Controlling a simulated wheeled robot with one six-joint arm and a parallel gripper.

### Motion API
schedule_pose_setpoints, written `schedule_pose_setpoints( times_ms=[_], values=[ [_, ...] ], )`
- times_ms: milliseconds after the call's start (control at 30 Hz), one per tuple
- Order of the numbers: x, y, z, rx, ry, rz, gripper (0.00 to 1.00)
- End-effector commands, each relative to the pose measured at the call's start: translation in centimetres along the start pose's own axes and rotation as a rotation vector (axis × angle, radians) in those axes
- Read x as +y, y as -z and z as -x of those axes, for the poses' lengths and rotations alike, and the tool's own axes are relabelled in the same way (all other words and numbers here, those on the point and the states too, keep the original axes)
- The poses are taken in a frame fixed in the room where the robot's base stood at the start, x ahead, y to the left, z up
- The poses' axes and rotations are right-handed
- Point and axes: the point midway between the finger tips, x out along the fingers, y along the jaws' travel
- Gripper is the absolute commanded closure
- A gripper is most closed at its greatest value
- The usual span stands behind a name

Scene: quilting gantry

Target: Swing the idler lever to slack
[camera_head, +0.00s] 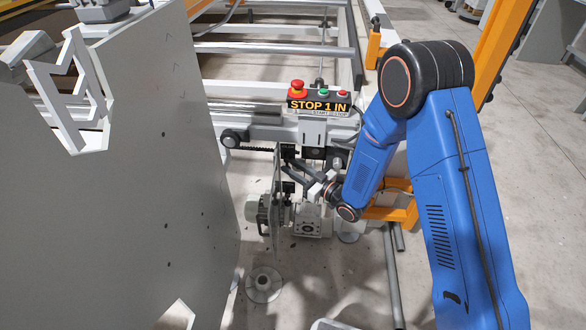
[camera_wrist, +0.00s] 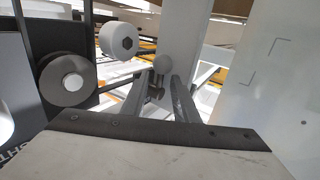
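In the wrist view, a small grey ball knob (camera_wrist: 163,63) shows just past my fingertips, with a dark stem or fitting (camera_wrist: 155,91) below it; it looks like the idler lever's end. My gripper (camera_wrist: 160,80) has its two grey fingers apart, one on each side of the line to the knob. I cannot tell whether either finger touches it. In the head view, my gripper (camera_head: 291,171) reaches left into the machine end, below the stop box. The lever cannot be made out there.
A white roller (camera_wrist: 118,40) and a dark-rimmed roller (camera_wrist: 67,78) stand close on the left in the wrist view. A stop box (camera_head: 318,103) with a red button sits above my gripper. A large grey panel (camera_head: 150,170) stands left. A motor (camera_head: 262,212) lies below.

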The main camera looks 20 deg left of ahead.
Motion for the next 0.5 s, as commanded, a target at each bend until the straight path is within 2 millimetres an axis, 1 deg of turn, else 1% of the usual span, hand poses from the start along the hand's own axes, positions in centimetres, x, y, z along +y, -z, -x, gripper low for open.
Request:
schedule_pose_setpoints(
  times_ms=[167,200,267,300,500],
  values=[
    [0.0,-0.01,-0.01,0.0,0.0,0.0,0.73],
    [0.01,-0.01,0.0,0.0,0.0,0.0,0.75],
    [0.01,-0.01,0.0,0.0,0.0,0.0,0.9],
    [0.01,-0.01,0.01,0.0,0.0,0.0,0.99],
    [0.0,-0.05,0.02,-0.001,0.0,0.0,1.0]
  ],
)
